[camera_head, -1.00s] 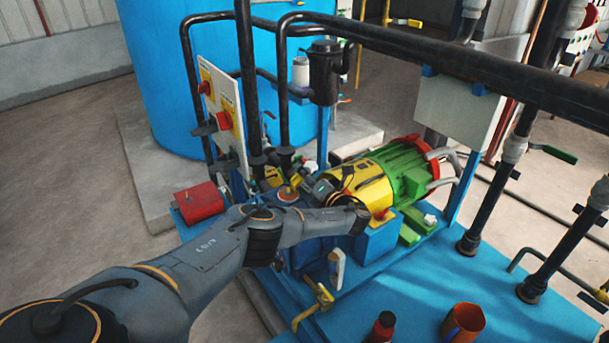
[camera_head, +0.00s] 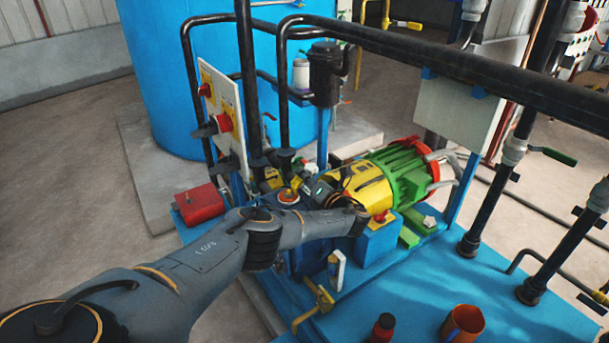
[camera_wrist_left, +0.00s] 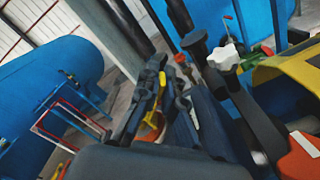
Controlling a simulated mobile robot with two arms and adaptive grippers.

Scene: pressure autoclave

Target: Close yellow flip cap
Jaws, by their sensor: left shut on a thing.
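My left gripper (camera_head: 314,189) is small and partly hidden behind my wrist in the head view, among the pump parts left of the yellow motor housing. In the left wrist view, my left gripper (camera_wrist_left: 168,82) has its two dark fingers close together. A yellow piece (camera_wrist_left: 158,131), likely the yellow flip cap, shows between the fingers near an orange-red rim. The fingers hide much of it, and I cannot make out the cap's angle. A round red-and-yellow fitting (camera_head: 288,196) sits just left of the gripper. My right gripper is not in view.
The green and yellow motor (camera_head: 402,172) stands close right of the gripper. Black pipes (camera_head: 249,80) and a white switch panel (camera_head: 226,112) rise behind. A red box (camera_head: 200,204) is at the left. An orange cup (camera_head: 462,324) and red bottle (camera_head: 382,328) stand on the blue platform.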

